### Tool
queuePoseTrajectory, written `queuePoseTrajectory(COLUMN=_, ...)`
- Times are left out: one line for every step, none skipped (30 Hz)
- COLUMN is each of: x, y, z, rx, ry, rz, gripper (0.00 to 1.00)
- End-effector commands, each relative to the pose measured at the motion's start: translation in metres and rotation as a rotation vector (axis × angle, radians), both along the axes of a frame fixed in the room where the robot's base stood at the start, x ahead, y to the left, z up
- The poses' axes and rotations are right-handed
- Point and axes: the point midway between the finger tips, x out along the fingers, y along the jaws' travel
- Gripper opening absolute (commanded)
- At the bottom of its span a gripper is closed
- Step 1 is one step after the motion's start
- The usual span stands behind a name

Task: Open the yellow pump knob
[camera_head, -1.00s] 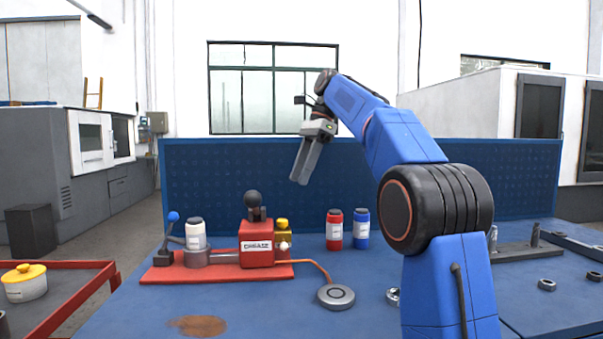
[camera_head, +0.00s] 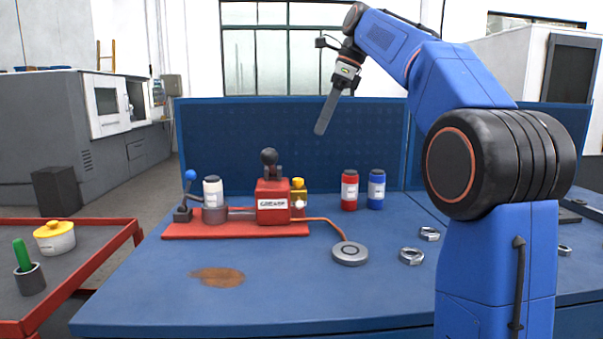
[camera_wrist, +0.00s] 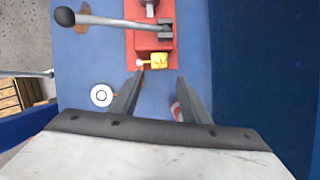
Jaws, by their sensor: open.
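The yellow pump knob (camera_head: 298,183) sits on top of a small yellow block at the right side of the red grease pump box (camera_head: 272,203). In the wrist view the yellow knob (camera_wrist: 159,61) shows from above, ahead of and between my fingers. A small white ball sticks out beside it.
A black-knobbed lever (camera_wrist: 110,20) rises from the pump. A blue-knobbed lever (camera_head: 190,176) and a white bottle (camera_head: 213,192) stand on the red base. Red (camera_head: 349,190) and blue (camera_head: 376,189) bottles stand right of the pump. A round grey disc (camera_head: 350,253) lies in front.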

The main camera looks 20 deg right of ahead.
Motion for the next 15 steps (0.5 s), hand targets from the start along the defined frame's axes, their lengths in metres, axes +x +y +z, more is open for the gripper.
queuePoseTrajectory(x=0.000, y=0.004, z=-0.008, rx=0.000, ry=0.003, rz=0.002, gripper=0.42)
queuePoseTrajectory(x=0.001, y=0.006, z=-0.013, rx=0.000, ry=0.003, rz=0.002, gripper=0.42)
queuePoseTrajectory(x=0.002, y=0.008, z=-0.020, rx=0.000, ry=0.003, rz=0.002, gripper=0.42)
queuePoseTrajectory(x=0.003, y=0.010, z=-0.025, rx=0.000, ry=0.003, rz=0.002, gripper=0.42)
queuePoseTrajectory(x=0.003, y=0.012, z=-0.029, rx=0.000, ry=0.003, rz=0.002, gripper=0.42)
queuePoseTrajectory(x=0.004, y=0.014, z=-0.036, rx=0.000, ry=0.003, rz=0.002, gripper=0.42)
queuePoseTrajectory(x=0.005, y=0.016, z=-0.041, rx=0.000, ry=0.003, rz=0.002, gripper=0.42)
queuePoseTrajectory(x=0.006, y=0.018, z=-0.046, rx=0.000, ry=0.003, rz=0.002, gripper=0.42)
queuePoseTrajectory(x=0.007, y=0.021, z=-0.052, rx=-0.001, ry=0.003, rz=0.002, gripper=0.42)
queuePoseTrajectory(x=0.008, y=0.023, z=-0.058, rx=-0.001, ry=0.003, rz=0.002, gripper=0.42)
queuePoseTrajectory(x=0.009, y=0.024, z=-0.062, rx=-0.001, ry=0.003, rz=0.003, gripper=0.42)
queuePoseTrajectory(x=0.010, y=0.027, z=-0.069, rx=-0.001, ry=0.003, rz=0.003, gripper=0.42)
queuePoseTrajectory(x=0.011, y=0.029, z=-0.074, rx=0.000, ry=0.002, rz=0.003, gripper=0.42)
queuePoseTrajectory(x=0.011, y=0.031, z=-0.079, rx=-0.001, ry=0.003, rz=0.003, gripper=0.42)
queuePoseTrajectory(x=0.012, y=0.033, z=-0.085, rx=-0.001, ry=0.001, rz=0.003, gripper=0.42)
